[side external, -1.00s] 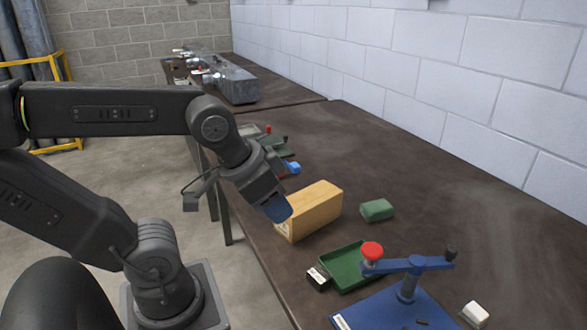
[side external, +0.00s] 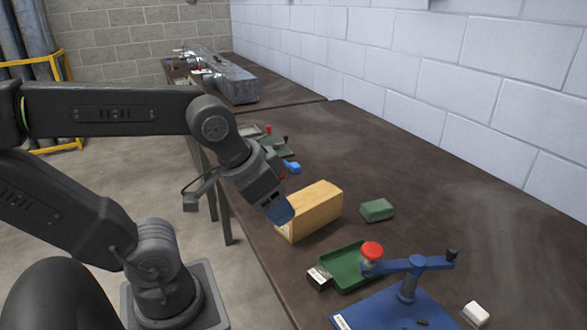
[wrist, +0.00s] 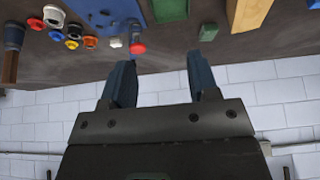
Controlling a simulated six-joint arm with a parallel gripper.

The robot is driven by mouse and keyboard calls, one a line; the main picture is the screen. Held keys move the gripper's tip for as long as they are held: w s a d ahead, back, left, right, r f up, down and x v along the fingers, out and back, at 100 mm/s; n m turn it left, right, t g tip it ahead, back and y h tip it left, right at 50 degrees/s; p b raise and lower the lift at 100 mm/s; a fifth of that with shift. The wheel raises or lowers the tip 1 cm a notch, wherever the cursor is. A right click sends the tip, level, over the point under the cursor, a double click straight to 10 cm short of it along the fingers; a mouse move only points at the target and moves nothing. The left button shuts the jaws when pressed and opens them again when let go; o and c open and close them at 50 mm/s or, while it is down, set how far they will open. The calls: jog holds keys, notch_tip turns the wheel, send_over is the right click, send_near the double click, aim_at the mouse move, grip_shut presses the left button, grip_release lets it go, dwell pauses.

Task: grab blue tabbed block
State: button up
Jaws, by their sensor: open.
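A small blue piece (side external: 292,168), which looks like the blue tabbed block, lies on the table just beyond my gripper in the side view. It is partly hidden by the gripper's body, and its tab cannot be made out. My gripper (wrist: 160,62) is open and empty, with its two blue fingers apart in the wrist view. In the side view one blue finger (side external: 279,210) shows in front of the near end of the wooden block; contact cannot be told.
The wooden block (side external: 315,209), a green block (side external: 377,210), a green tray (side external: 345,268) and a blue fixture with a red knob (side external: 408,287) stand on the table. A white block (side external: 475,314) lies at the near right. The table's right side along the wall is clear.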

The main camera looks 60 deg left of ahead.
jog(key=shift+o, duration=0.4)
jog(key=w+a+r+n+g+y, duration=0.1)
jog(key=w+a+r+n, duration=0.2)
jog(key=w, duration=0.4)
jog(key=w+a+r+n+y, duration=0.1)
jog(key=w+a+n, duration=0.2)
jog(key=w+a, duration=0.3)
jog(key=n+g+y, duration=0.2)
jog(key=n+g, duration=0.3)
jog(key=n, duration=0.7)
send_over(297, 167)
jog(key=d, duration=0.3)
jog(key=f, duration=2.2)
jog(key=shift+s+a+f, duration=0.1)
jog(key=shift+a+f, duration=0.1)
jog(key=shift+f, duration=0.15)
jog(key=shift+w+x, duration=0.15)
jog(key=shift+x, duration=1.4)
jog(key=shift+w+x, duration=0.15)
jog(key=shift+x, duration=1.4)
